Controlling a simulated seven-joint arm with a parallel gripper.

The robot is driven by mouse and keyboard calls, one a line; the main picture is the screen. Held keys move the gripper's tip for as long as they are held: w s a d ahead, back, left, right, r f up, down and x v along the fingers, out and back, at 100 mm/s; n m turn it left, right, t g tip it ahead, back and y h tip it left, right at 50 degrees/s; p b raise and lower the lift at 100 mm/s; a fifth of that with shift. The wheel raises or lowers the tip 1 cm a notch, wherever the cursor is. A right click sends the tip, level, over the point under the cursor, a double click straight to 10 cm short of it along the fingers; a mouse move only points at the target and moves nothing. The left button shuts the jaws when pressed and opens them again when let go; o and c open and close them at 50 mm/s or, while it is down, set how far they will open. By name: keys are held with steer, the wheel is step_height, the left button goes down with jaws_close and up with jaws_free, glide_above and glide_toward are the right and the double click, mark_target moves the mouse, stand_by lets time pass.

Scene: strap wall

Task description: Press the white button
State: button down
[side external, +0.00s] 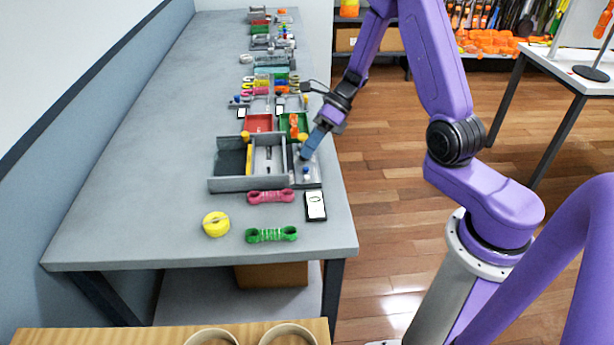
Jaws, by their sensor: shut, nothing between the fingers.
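My gripper (304,157) is shut and empty. It points down over the right-hand panel of the nearest grey station (240,185), its blue-grey tip close to that panel. I cannot tell whether the tip touches anything. A small blue-topped, whitish piece (306,172) stands on the panel just in front of the tip. I cannot clearly make out the white button; it may be hidden by the gripper or too small to tell.
A yellow tape roll (216,224), pink strap bundle (271,196), green strap bundle (271,235) and a black-framed white card (315,206) lie in front of the station. Red (259,123) and green (292,124) trays sit behind it. The table's left side is clear.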

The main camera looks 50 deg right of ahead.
mark_target(310, 178)
steer(key=shift+f, duration=2.25)
steer(key=shift+f, duration=0.15)
steer(key=shift+f, duration=0.25)
steer(key=shift+f, duration=0.4)
stand_by(1.0)
steer(key=shift+r, duration=0.85)
steer(key=shift+r, duration=0.1)
step_height(310, 178, up, 5)
steer(key=shift+f, duration=0.1)
stand_by(0.6)
